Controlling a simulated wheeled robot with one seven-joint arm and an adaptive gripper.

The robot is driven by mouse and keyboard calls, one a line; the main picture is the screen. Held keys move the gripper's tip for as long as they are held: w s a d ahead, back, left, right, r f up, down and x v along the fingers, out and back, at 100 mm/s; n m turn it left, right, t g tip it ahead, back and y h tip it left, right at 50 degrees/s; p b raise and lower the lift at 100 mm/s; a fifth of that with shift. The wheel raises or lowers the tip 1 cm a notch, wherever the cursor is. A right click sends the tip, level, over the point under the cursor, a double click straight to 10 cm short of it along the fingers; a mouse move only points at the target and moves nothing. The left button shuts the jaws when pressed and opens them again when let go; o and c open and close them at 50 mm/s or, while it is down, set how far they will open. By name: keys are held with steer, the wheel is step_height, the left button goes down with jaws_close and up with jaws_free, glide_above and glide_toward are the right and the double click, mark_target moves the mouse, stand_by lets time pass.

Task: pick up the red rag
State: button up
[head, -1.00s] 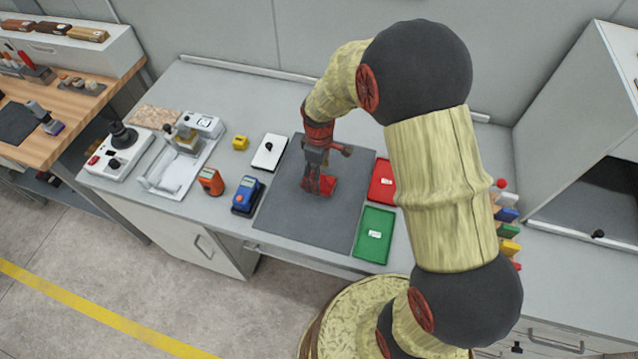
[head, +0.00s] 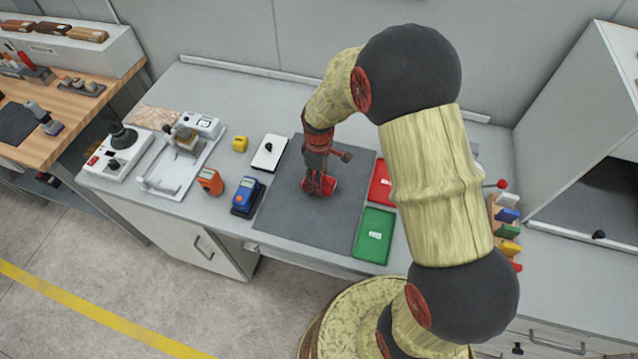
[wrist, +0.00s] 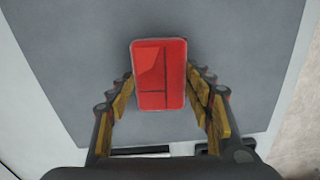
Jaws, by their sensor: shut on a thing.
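The red rag (wrist: 160,74) is a small folded rectangle with crease lines, between my fingertips in the wrist view. In the head view the rag (head: 329,182) shows partly behind my fingers, over the dark grey mat (head: 285,215). My gripper (head: 319,187) points down and is shut on the rag; in the wrist view its fingers (wrist: 160,85) press on the rag's left and right edges. I cannot tell whether the rag is clear of the mat.
Right of the mat lie a red tray (head: 381,182) and a green tray (head: 373,236). Left of it stand a blue device (head: 246,196), an orange device (head: 209,181) and a white plate with a black knob (head: 268,152). A cabinet (head: 580,130) stands at the right. The mat's front is clear.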

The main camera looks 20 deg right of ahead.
steer(key=c, duration=0.3)
steer(key=shift+r, duration=0.1)
steer(key=shift+r, duration=0.5)
step_height(320, 180, up, 3)
steer(key=shift+s+f+p, duration=0.1)
steer(key=shift+f+p, duration=0.1)
steer(key=shift+p, duration=0.1)
steer(key=s+d+r, duration=0.1)
steer(key=s+r, duration=0.2)
steer(key=s, duration=0.1)
steer(key=s+d+r+p, duration=0.1)
steer(key=s+r, duration=0.2)
steer(key=s, duration=0.2)
steer(key=s+d+r, duration=0.1)
steer(key=s+r, duration=0.2)
steer(key=s, duration=0.1)
steer(key=shift+s+d+r, duration=0.15)
steer(key=shift+s+d, duration=0.05)
steer(key=shift+d, duration=0.1)
steer(key=o, duration=0.5)
steer(key=c, duration=0.4)
